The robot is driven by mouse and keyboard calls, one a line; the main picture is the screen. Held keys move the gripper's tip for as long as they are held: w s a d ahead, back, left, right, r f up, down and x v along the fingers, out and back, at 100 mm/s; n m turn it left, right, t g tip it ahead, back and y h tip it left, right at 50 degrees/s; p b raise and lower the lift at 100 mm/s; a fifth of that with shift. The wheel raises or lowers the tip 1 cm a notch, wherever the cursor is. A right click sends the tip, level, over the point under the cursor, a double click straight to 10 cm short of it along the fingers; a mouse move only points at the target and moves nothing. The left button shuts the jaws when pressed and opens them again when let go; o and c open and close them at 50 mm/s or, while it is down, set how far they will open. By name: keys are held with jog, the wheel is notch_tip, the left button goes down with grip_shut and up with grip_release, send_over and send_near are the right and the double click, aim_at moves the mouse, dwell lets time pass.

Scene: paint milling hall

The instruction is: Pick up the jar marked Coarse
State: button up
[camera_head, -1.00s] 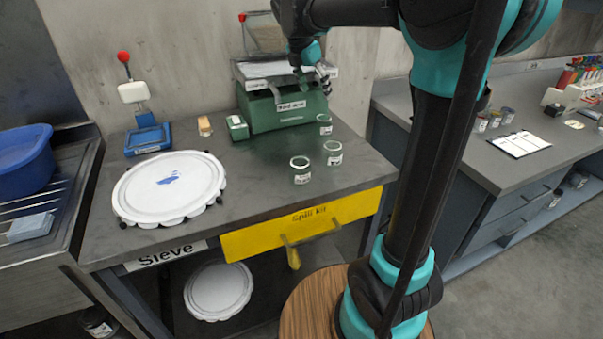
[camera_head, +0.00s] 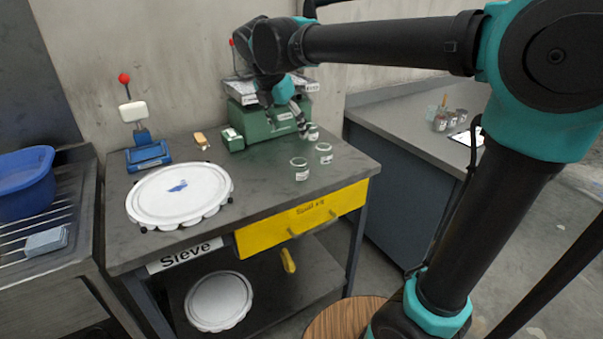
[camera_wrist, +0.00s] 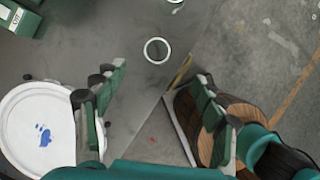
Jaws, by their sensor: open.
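Three small open glass jars with white labels stand on the grey table: a front jar (camera_head: 299,170), a middle jar (camera_head: 324,155) and a back jar (camera_head: 313,133). Their label words are too small to read, so I cannot tell which is marked Coarse. My gripper (camera_head: 301,127) hangs near the green machine, beside the back jar in the head view. In the wrist view my gripper (camera_wrist: 158,98) has its fingers wide apart with nothing between the tips. One jar (camera_wrist: 157,50) shows beyond them, and part of another (camera_wrist: 175,4) at the top edge.
A green machine (camera_head: 262,122) stands behind the jars. A round white sieve (camera_head: 180,196) lies to the left on the table (camera_head: 250,195). A yellow drawer (camera_head: 300,218) is below the front edge. A bench with more jars (camera_head: 440,122) is at the right.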

aim_at(299, 157)
jog(key=x, duration=1.3)
jog(key=shift+w+a+f, duration=0.1)
jog(key=shift+a+f, duration=0.05)
jog(key=shift+a, duration=0.05)
jog(key=c, duration=1.1)
jog(key=shift+c, duration=0.2)
